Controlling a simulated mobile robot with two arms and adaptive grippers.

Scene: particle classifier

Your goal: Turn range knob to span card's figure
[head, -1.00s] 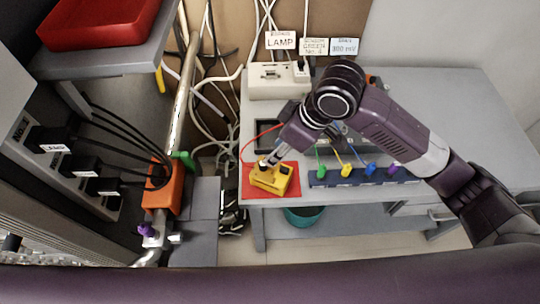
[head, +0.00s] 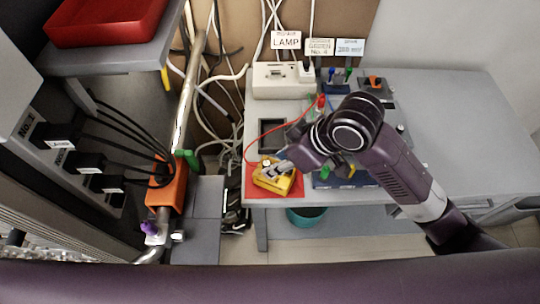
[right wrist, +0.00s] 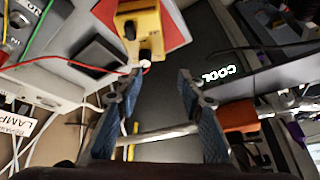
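A yellow box-shaped meter (head: 272,182) lies on a red mat (head: 257,190) at the front left of the grey bench; both also show at the top of the right wrist view, the meter (right wrist: 142,38) and the mat (right wrist: 173,30). A dark round part, possibly the knob (right wrist: 129,31), is on the meter; its setting is unreadable. My right gripper (right wrist: 157,82) is open and empty, its fingers apart just short of the meter. In the head view its tips overlap the meter. The white span card (head: 350,46) stands at the back; its figure is blurred. My left gripper is out of view.
A red lead (head: 255,139) runs to the meter. A beige box (head: 284,82) stands behind, below the LAMP card (head: 286,40). A dark square tray (head: 272,135) lies behind the mat. The bench's right side (head: 470,120) is clear.

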